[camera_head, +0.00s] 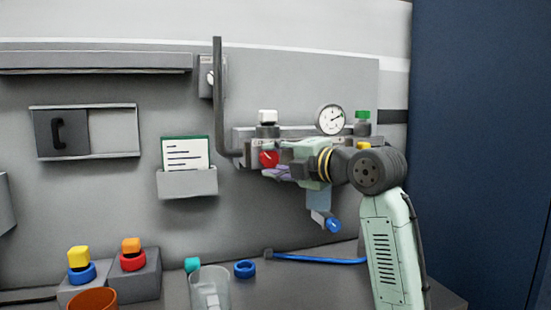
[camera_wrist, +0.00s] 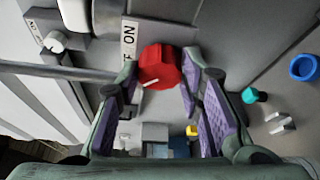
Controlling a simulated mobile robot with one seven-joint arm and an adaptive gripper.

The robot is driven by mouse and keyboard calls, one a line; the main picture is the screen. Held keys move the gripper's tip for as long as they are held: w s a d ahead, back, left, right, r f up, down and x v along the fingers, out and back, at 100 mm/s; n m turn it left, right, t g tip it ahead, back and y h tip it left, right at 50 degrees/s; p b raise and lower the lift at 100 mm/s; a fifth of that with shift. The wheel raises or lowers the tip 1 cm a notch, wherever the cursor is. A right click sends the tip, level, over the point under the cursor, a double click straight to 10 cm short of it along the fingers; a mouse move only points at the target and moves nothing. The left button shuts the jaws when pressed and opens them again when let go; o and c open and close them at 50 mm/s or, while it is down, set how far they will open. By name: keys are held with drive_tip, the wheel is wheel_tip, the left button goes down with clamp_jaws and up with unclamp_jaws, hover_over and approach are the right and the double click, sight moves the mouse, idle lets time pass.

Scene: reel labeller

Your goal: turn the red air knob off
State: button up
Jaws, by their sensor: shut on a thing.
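The red air knob (camera_head: 267,159) sits on the front of the grey valve unit on the wall panel. In the wrist view the red knob (camera_wrist: 160,66) lies between the fingertips of my gripper (camera_wrist: 161,78), which is shut on it. A white line on the knob points towards the lower left of that view. A white label reading "ON" (camera_wrist: 129,38) is beside the knob; lettering lower down is mostly hidden by the left finger. In the head view my gripper (camera_head: 281,168) reaches the knob from the right and partly covers the unit.
A pressure gauge (camera_head: 330,119) and a green-capped part (camera_head: 362,119) stand above my arm. A dark upright pipe (camera_head: 219,95) runs just left of the knob. A card holder (camera_head: 187,183) is further left. A clear cup (camera_head: 210,287) and blue ring (camera_head: 245,269) are below.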

idle(0.4)
drive_tip(key=o, duration=1.2)
drive_tip(key=shift+c, duration=0.2)
drive_tip(key=v, duration=1.2)
